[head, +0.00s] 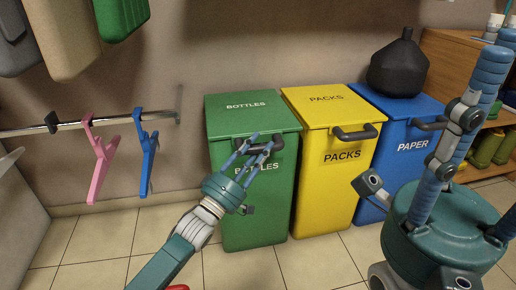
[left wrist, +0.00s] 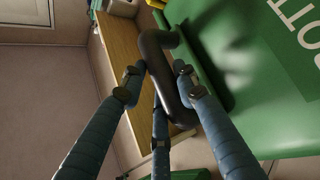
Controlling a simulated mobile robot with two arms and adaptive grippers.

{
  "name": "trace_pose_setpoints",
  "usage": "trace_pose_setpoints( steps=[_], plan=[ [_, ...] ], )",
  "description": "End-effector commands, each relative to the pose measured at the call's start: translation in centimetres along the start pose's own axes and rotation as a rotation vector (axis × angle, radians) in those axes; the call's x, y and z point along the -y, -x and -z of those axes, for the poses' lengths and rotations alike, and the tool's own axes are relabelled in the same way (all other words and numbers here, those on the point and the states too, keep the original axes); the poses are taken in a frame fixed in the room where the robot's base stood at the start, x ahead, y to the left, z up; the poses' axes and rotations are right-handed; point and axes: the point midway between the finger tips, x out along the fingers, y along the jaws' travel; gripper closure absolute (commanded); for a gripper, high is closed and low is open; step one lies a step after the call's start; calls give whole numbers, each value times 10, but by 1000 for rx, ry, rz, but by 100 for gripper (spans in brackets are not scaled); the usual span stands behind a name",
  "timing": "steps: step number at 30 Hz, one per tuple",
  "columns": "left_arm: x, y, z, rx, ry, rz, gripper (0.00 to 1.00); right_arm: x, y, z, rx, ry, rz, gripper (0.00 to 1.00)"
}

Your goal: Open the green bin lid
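The green bin (head: 252,205) stands against the wall with its lid (head: 250,112) down, lettered BOTTLES. A dark bar handle (head: 275,146) sits on its front upper edge. My left gripper (head: 258,146) is at this handle, its blue fingers reaching up around it. In the left wrist view the handle (left wrist: 158,62) runs between the spread fingers, and firm contact cannot be told. My right gripper (head: 465,130) is large and close at the right, away from the green bin, with its fingertips partly cut off by the picture edge.
A yellow bin (head: 326,190) and a blue bin (head: 395,150) stand to the right of the green one. A wall rail (head: 95,122) with hangers is at left. Tiled floor in front is clear.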

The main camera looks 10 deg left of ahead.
Motion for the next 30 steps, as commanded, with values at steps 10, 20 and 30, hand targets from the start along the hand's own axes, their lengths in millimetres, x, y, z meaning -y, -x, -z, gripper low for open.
trace_pose_setpoints(
  steps=[10,20,30],
  plan=[
    [0,0,1,0,-1,4,100,0,-2,0,-2,0,0,60],
    [-10,-4,6,0,13,22,100,-4,7,-8,58,-6,-20,60],
    [-25,-12,14,0,44,54,100,-7,19,-11,141,-18,-55,60]
  ],
)
